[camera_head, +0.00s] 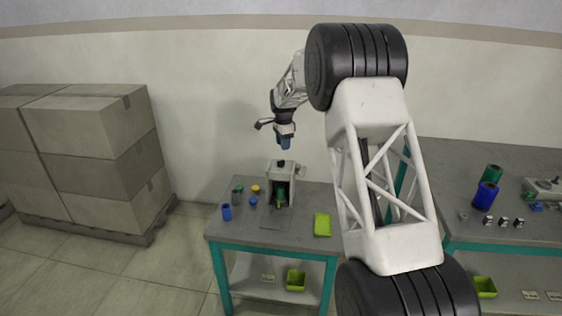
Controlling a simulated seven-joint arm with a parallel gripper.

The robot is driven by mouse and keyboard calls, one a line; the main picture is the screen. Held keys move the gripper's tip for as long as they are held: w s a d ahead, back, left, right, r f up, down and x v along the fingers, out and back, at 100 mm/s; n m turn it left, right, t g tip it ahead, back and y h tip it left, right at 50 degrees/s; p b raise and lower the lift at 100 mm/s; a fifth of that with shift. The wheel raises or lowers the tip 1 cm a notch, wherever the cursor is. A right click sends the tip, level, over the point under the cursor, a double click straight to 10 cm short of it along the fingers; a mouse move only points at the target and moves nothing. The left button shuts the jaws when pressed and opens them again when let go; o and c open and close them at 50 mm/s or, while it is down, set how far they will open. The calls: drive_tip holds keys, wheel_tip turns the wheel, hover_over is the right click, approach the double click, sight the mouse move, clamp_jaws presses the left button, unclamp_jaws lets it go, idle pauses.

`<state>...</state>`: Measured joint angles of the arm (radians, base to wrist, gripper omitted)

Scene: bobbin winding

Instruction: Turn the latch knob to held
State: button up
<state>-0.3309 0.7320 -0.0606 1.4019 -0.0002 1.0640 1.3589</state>
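The winding machine (272,184) is a small pale housing near the back of the left table, with a green part in its opening. A small dark knob (281,163) shows on its top; I cannot tell whether this is the latch knob or how it is turned. My gripper (285,144) hangs above the machine, pointing down, apart from it. Something blue shows at its tip; I cannot tell whether this is the fingers or a held thing, nor whether the fingers are open.
The left table (308,198) carries a blue cylinder (226,212), several small coloured pieces and a yellow-green tray (322,225). A second table (450,180) at right holds blue and green spools (485,196). Stacked boxes (95,150) stand at left. My arm hides the space between the tables.

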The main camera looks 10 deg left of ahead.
sight(281, 163)
drive_tip(key=shift+w+a+f, duration=0.4)
drive_tip(key=shift+a+f, duration=0.1)
drive_tip(key=shift+f, duration=0.15)
drive_tip(key=shift+f, duration=0.1)
drive_tip(key=shift+f, duration=3.8)
clamp_jaws()
